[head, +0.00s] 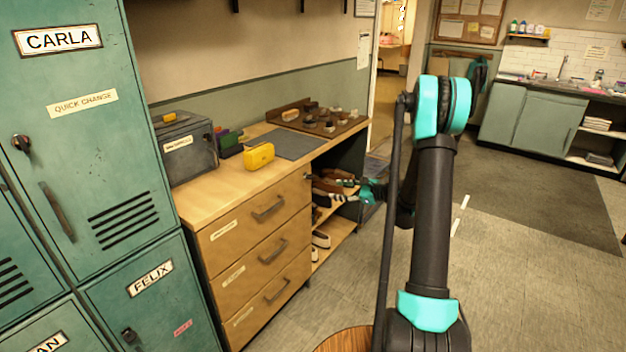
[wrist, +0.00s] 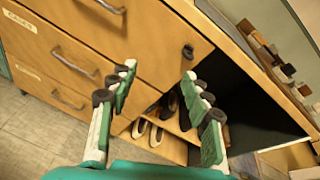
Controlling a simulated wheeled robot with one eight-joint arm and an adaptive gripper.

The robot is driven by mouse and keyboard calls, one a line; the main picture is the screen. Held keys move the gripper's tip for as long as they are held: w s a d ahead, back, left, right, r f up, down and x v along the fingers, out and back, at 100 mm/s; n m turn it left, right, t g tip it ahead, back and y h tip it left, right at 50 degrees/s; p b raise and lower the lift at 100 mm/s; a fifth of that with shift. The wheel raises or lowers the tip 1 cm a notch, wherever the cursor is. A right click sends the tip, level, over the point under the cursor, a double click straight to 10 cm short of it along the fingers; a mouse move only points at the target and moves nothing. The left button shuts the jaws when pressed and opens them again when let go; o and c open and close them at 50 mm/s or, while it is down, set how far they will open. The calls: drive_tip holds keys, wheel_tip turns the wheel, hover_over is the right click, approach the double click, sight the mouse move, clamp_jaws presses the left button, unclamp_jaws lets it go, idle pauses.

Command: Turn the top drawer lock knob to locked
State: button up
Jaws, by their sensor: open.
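The lock knob (wrist: 188,50) is a small dark knob at the upper right corner of the wooden top drawer front (wrist: 150,35) in the wrist view. I cannot tell which way it is turned. In the head view the top drawer (head: 240,228) is shut, and its knob (head: 307,176) is a tiny dark spot near the front's right end. My gripper (wrist: 160,78) is open and empty, its fingers spread below the knob in the picture and not touching it. In the head view my gripper (head: 350,190) is beside the open shoe shelves, to the right of the drawers.
Teal lockers (head: 75,110) stand left of the drawer unit. On its top (head: 218,195) are a dark box (head: 185,150), a yellow case (head: 259,157), a grey mat (head: 285,144) and a brush tray (head: 350,126). Shoes (head: 320,239) fill the open shelves. Floor at right is free.

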sight(305, 177)
drive_tip(key=w+d+f+m+t+y, duration=0.2)
drive_tip(key=w+d+f+m, duration=0.2)
drive_tip(key=w+m, duration=0.1)
drive_tip(key=x, duration=1.7)
drive_tip(key=shift+r, duration=0.65)
drive_tip(key=shift+a, duration=0.1)
clamp_jaws()
